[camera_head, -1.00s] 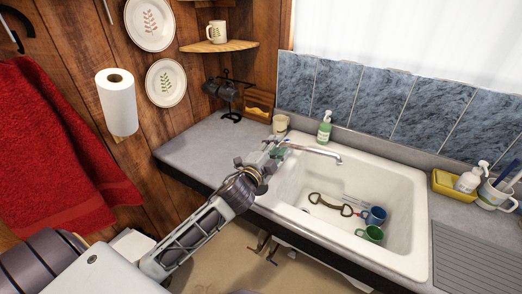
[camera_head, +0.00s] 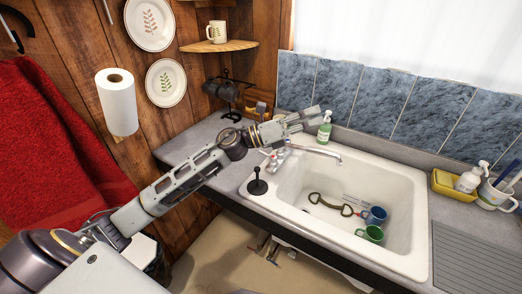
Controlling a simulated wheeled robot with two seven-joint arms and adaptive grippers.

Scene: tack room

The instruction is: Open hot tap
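The chrome tap (camera_head: 318,151) stands at the back left corner of the white sink (camera_head: 420,215), its spout reaching right over the basin. Its handles (camera_head: 274,158) show at the left end of the spout; small colour marks on them are too small to read. My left gripper (camera_head: 316,116) is above and behind the handles, pointing right, clear of the tap. Its fingers look apart with nothing between them. It covers part of the wall and the cup behind. My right gripper is out of view.
A green soap bottle (camera_head: 325,128) stands close by my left gripper. A black plunger-like thing (camera_head: 257,184) stands on the sink's left rim. The basin holds a blue mug (camera_head: 375,215), a green mug (camera_head: 371,233) and a brass-coloured piece (camera_head: 330,204). A yellow tray (camera_head: 444,184) is at right.

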